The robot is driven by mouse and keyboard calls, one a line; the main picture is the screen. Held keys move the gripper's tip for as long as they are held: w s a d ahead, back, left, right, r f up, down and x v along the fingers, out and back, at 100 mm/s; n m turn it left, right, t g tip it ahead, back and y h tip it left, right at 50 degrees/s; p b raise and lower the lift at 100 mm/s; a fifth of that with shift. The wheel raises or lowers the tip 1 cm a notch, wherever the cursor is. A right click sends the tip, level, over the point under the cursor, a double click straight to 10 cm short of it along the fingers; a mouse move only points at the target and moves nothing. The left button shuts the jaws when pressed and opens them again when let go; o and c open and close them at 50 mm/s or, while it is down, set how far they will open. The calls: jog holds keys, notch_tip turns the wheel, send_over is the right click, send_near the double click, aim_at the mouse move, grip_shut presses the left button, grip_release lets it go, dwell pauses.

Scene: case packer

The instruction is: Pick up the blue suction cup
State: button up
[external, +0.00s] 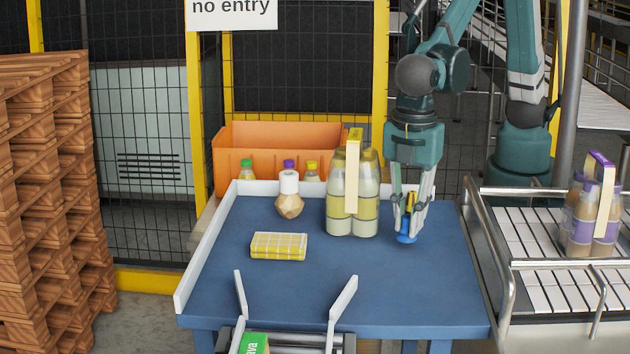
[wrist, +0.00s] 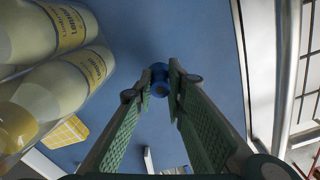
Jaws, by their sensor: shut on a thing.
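The blue suction cup (external: 405,239) is at the right side of the blue table in the external view, at the tips of my gripper (external: 409,224). My gripper points down and its fingers are closed on the cup. In the wrist view the round blue cup (wrist: 159,90) shows between the two fingertips (wrist: 161,82). A small yellow part shows between the fingers above the cup; I cannot tell what it belongs to. The cup is at or very close to the table top; I cannot tell whether it touches.
A bottle pack (external: 340,208) stands just left of my gripper. An orange crate (external: 240,150) is behind the table (external: 400,290).

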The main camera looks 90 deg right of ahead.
aim_at(408, 216)
jog(key=shift+r, duration=4)
